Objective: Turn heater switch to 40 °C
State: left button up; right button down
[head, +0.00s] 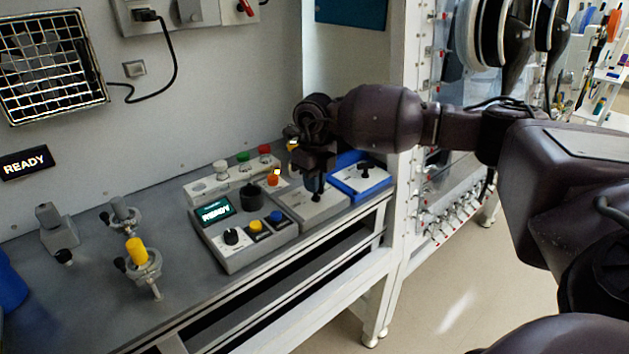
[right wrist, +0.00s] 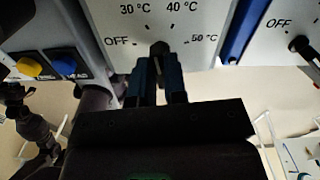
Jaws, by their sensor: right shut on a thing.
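The heater switch box (head: 325,208) is the grey box on the bench, left of a blue-framed box. In the right wrist view, its panel (right wrist: 207,14) carries the marks OFF, 30 °C, 40 °C and 50 °C. Its dark knob (right wrist: 159,48) sits between the blue fingertips. My right gripper (head: 316,186) points down over this box, and in the right wrist view its fingers (right wrist: 160,70) are shut on the knob. The fingers hide part of the knob, so I cannot tell exactly which mark it points to. My left gripper is not in view.
The blue-framed box (head: 379,184) with another black switch stands close on the right. A control box with a READY display (head: 215,211) and several buttons stands on the left. Clamp stands, one with a yellow top (head: 137,251), stand further left. The bench's front edge is near.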

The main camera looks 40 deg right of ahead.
jog(key=shift+r+m+p, duration=0.15)
jog(key=shift+m+p, duration=0.35)
jog(key=shift+m, duration=0.1)
jog(key=shift+r+m+p, duration=0.1)
jog(key=shift+m+p, duration=0.35)
jog(key=shift+m, duration=0.25)
jog(key=m+p, duration=0.1)
jog(key=m, duration=0.1)
jog(key=shift+m+p, duration=0.3)
jog(key=shift+p, duration=0.05)
jog(key=shift+d+m+p, duration=0.1)
jog(key=shift+m+p, duration=0.25)
jog(key=shift+m, duration=0.25)
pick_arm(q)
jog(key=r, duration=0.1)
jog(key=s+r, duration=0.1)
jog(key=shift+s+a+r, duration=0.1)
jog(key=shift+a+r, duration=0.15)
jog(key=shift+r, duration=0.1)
pick_arm(e)
jog(key=shift+f, duration=0.2)
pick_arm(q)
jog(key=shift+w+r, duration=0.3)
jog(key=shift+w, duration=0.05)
